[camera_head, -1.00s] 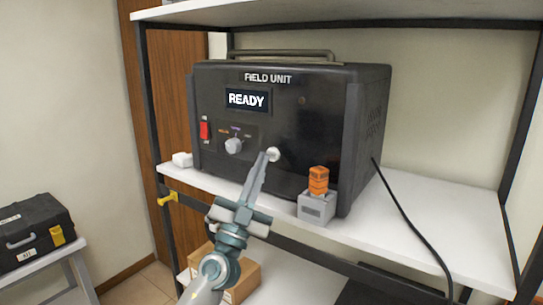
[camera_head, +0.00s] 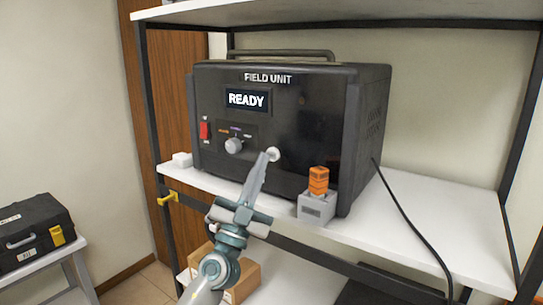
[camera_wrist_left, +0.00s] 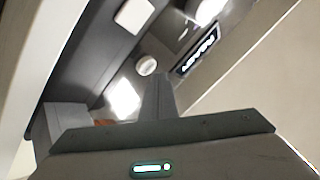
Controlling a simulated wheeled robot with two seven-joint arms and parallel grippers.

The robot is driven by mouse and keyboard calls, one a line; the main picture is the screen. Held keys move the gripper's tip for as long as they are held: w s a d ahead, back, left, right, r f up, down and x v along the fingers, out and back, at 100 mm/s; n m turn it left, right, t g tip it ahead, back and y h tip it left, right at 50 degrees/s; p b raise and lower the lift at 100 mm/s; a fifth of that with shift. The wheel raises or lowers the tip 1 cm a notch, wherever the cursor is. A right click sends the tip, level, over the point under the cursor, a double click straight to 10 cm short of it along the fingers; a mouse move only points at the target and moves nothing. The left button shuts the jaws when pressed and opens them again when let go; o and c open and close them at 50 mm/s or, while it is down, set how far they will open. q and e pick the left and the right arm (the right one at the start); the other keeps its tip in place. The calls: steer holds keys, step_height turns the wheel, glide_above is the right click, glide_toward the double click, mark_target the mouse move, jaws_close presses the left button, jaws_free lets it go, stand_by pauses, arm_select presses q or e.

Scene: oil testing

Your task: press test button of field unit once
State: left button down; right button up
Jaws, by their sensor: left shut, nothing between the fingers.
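The field unit (camera_head: 215,88) is a black box on the upper white shelf, with its display (camera_head: 247,99) reading READY. A round pale button (camera_head: 274,154) sits low on its front panel, right of the selector knob (camera_head: 234,146). My left gripper (camera_head: 264,156) is shut and empty, its tips at the left edge of the button; I cannot tell whether they touch it. In the left wrist view the shut fingers (camera_wrist_left: 157,85) point at the dark panel, with the lit display (camera_wrist_left: 196,54) beyond. My right gripper is not in view.
A red switch (camera_head: 205,130) is at the panel's left. A grey holder (camera_head: 317,208) with an orange-capped item (camera_head: 318,180) stands before the unit's right corner. A black cable (camera_head: 407,215) runs over the shelf. A black case (camera_head: 33,232) sits at far left.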

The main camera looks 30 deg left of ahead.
arm_select(q)
steer(key=shift+w, duration=0.25)
steer(key=shift+w, duration=0.2)
steer(key=shift+w+d+b, duration=0.1)
steer(key=shift+w+b, duration=0.35)
stand_by(1.1)
steer(key=shift+s, duration=0.9)
steer(key=shift+s+a+p, duration=0.15)
steer(key=shift+s+p, duration=0.15)
steer(key=shift+s, duration=0.95)
steer(key=shift+s+a+p, duration=0.1)
steer(key=shift+s+p, duration=0.15)
steer(key=shift+s, duration=1)
steer(key=shift+y, duration=0.3)
